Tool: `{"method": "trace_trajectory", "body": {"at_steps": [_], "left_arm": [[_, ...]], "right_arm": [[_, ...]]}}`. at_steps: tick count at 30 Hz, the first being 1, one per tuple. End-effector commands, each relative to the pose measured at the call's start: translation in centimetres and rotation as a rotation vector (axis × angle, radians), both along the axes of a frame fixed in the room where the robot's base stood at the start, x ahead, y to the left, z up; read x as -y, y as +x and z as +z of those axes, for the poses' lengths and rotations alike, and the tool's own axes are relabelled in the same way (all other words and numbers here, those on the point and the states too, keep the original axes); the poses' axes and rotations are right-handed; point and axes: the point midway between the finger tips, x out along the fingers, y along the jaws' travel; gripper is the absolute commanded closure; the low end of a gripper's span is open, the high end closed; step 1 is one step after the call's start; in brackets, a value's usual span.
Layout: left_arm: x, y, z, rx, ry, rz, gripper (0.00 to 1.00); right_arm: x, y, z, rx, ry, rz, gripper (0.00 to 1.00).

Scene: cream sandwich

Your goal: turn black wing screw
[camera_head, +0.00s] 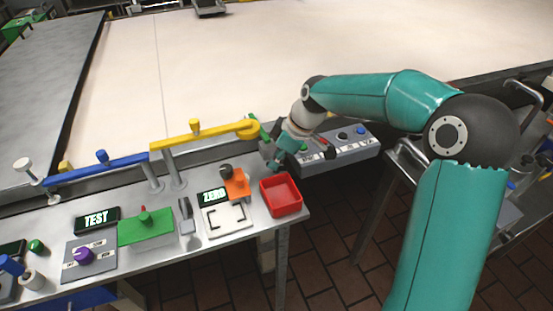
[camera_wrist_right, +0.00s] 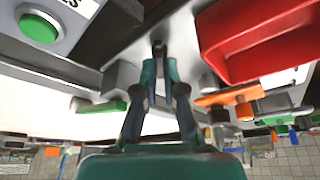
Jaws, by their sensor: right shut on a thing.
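My right gripper (camera_head: 273,161) reaches down at the table's back edge, between the red tray and the grey control box. It also shows in the right wrist view (camera_wrist_right: 159,62), with its two teal fingers drawn together at the tips. A small dark piece, which looks like the black wing screw (camera_wrist_right: 158,46), sits between the fingertips against a grey metal surface. In the head view the screw is hidden behind the gripper, and its turn angle cannot be told. My left gripper is not in view.
A red tray (camera_head: 281,208) stands close beside the right gripper. A grey control box (camera_head: 345,152) with buttons is to its right. A yellow bar (camera_head: 200,133) ends just left of the gripper. An orange block (camera_head: 237,187) and a ZERO display (camera_head: 213,196) stand left of the tray.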

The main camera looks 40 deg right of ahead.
Motion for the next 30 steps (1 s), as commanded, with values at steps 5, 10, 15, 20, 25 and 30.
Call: {"method": "trace_trajectory", "body": {"at_steps": [5,10,15,20,25,30], "left_arm": [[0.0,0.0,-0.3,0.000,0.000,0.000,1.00],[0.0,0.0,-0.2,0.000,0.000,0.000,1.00],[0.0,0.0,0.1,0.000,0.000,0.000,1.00],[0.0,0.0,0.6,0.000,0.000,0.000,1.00],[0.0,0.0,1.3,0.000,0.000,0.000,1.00],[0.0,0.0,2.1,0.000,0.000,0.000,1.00]], "right_arm": [[-0.1,-0.2,-0.7,-0.015,0.003,0.173,1.00],[-0.1,-0.2,-0.6,-0.015,0.004,0.336,1.00],[-0.1,-0.2,-0.6,-0.016,0.003,0.498,1.00],[-0.1,-0.2,-0.5,-0.015,0.004,0.650,1.00],[0.0,-0.3,-0.4,-0.016,0.004,0.812,1.00],[0.0,-0.2,-0.4,-0.015,0.005,0.961,1.00]]}}
